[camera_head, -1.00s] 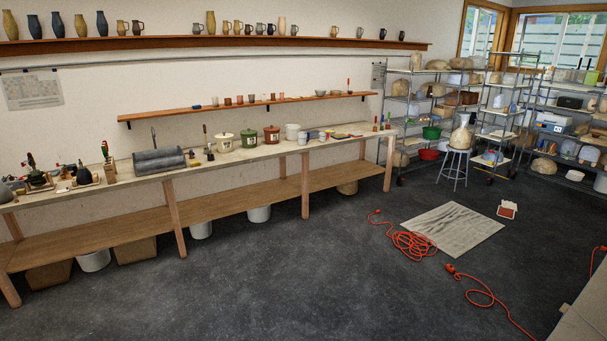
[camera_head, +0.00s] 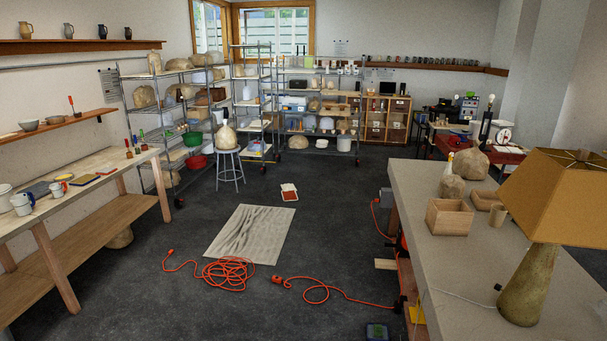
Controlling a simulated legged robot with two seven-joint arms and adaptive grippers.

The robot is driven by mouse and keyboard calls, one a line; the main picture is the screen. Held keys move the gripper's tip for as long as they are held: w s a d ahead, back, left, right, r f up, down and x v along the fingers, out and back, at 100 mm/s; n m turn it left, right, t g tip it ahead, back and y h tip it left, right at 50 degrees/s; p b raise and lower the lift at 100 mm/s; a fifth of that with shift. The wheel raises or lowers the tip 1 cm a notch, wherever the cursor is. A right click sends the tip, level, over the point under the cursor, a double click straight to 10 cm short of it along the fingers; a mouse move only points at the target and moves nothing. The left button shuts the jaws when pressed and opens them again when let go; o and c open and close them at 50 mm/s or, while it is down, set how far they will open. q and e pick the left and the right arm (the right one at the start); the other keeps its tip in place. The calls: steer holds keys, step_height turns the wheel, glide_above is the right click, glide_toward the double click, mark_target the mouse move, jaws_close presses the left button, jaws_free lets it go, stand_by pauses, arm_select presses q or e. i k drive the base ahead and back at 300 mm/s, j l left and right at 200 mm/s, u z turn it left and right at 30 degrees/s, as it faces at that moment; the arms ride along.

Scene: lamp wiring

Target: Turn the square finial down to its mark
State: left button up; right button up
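A lamp with a tan shade (camera_head: 565,195) and a mottled olive base (camera_head: 527,285) stands on the grey-topped table at the right. Thin wires cross the open top of the shade. The square finial and its mark cannot be made out at this distance. A thin white cord (camera_head: 462,297) runs along the tabletop toward the lamp base, with a small dark piece (camera_head: 497,287) beside the base. Neither of my grippers is in view.
The grey-topped table (camera_head: 420,215) holds a wooden box (camera_head: 449,217) and stone-like lumps (camera_head: 470,163). Orange cord (camera_head: 230,272) lies coiled on the floor near a pale mat (camera_head: 248,233). A workbench (camera_head: 75,205) runs along the left. Dark floor between them is mostly open.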

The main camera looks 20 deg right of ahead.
mark_target(582, 154)
steer(key=i+l+z, duration=0.1)
steer(key=i+z, duration=0.2)
steer(key=z, duration=0.2)
steer(key=i+z, duration=0.3)
steer(key=z, duration=0.15)
steer(key=i+j+z, duration=0.1)
steer(key=i+z, duration=0.2)
steer(key=z, duration=0.2)
steer(key=i+j+z, duration=0.25)
steer(key=z, duration=0.25)
steer(key=i+j+z, duration=0.2)
steer(key=z, duration=0.3)
steer(key=j, duration=0.1)
